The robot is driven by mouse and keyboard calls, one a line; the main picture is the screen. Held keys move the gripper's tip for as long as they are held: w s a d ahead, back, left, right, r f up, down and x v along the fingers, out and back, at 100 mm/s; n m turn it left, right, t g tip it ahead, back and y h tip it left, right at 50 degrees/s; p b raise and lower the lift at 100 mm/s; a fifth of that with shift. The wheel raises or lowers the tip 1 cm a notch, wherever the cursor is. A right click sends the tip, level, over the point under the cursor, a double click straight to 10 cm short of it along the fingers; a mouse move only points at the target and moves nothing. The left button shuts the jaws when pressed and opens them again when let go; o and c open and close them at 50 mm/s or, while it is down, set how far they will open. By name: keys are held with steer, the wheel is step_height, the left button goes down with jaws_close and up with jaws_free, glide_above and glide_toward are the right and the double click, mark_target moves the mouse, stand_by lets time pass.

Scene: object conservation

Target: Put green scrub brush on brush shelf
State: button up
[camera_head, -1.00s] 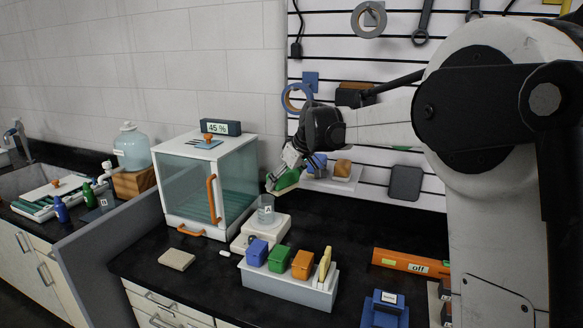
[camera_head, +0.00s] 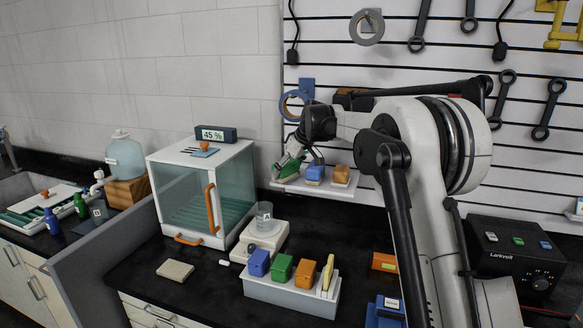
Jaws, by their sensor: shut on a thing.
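The green scrub brush (camera_head: 289,169) is in my gripper (camera_head: 287,167), at the left end of the brush shelf (camera_head: 318,188). My gripper is shut on the brush and tilts down to the left. The brush is over or on the shelf's left part; I cannot tell whether it touches the shelf surface. A blue brush (camera_head: 315,172) and an orange-brown brush (camera_head: 341,174) stand on the shelf to the right of it. The shelf is a light ledge on the slatted wall.
A glass cabinet (camera_head: 203,190) with an orange handle stands left of the shelf. A beaker (camera_head: 264,216) on a white device (camera_head: 262,241) stands below. A grey rack (camera_head: 290,290) holds blue, green and orange boxes. A black power unit (camera_head: 518,257) is at right.

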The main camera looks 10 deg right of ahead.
mark_target(291, 168)
steer(key=w, duration=0.1)
steer(key=w+d, duration=0.1)
steer(key=w, duration=0.1)
steer(key=w+d+p, duration=0.1)
steer(key=shift+w+d, duration=0.15)
steer(key=shift+d, duration=0.1)
steer(key=shift+f, duration=0.75)
steer(key=shift+f, duration=0.2)
steer(key=o, duration=1)
steer(key=shift+r, duration=0.15)
